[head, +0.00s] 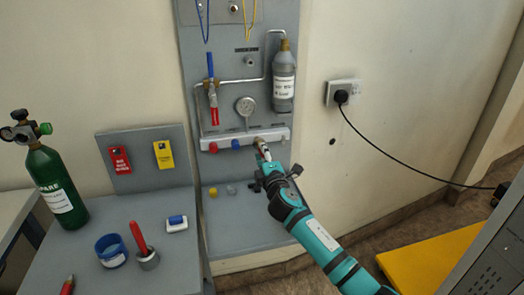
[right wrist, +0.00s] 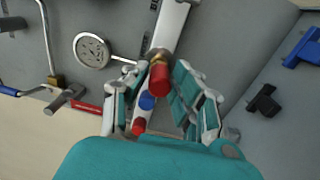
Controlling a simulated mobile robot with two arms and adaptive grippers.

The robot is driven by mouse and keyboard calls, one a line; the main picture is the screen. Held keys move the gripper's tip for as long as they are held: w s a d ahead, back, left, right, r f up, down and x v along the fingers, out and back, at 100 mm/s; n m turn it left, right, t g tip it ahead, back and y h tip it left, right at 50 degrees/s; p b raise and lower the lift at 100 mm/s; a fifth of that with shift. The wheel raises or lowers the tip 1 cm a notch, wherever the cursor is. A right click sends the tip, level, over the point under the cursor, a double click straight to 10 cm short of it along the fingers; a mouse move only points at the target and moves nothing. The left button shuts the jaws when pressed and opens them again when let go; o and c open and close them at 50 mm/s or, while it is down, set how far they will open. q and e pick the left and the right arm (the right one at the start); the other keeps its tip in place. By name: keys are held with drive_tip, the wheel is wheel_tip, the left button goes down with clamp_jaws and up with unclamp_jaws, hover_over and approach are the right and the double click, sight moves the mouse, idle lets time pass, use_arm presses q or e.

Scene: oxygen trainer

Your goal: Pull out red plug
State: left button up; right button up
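On the grey wall panel, a white bar (head: 226,143) carries a red plug (head: 213,147) at its left and a blue plug (head: 235,143) beside it. My right gripper (head: 262,153) is at the right part of this bar. In the right wrist view, a red plug on a brass fitting (right wrist: 160,78) lies between the spread fingers of the right gripper (right wrist: 158,98). I see a gap on both sides of it, so the gripper looks open. Behind it show the blue plug (right wrist: 147,101) and the other red plug (right wrist: 138,127). My left gripper is not in view.
A round gauge (head: 245,106), a red-handled valve (head: 212,95) and a grey cylinder (head: 284,80) are above the bar. Yellow, grey and dark caps lie on the ledge (head: 222,220) below. A black cable (head: 395,160) hangs from the wall socket at the right.

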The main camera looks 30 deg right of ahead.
clamp_jaws()
drive_tip(key=shift+s, duration=0.1)
drive_tip(key=shift+p+v, duration=0.85)
drive_tip(key=shift+v, duration=1.55)
drive_tip(key=shift+r, duration=0.15)
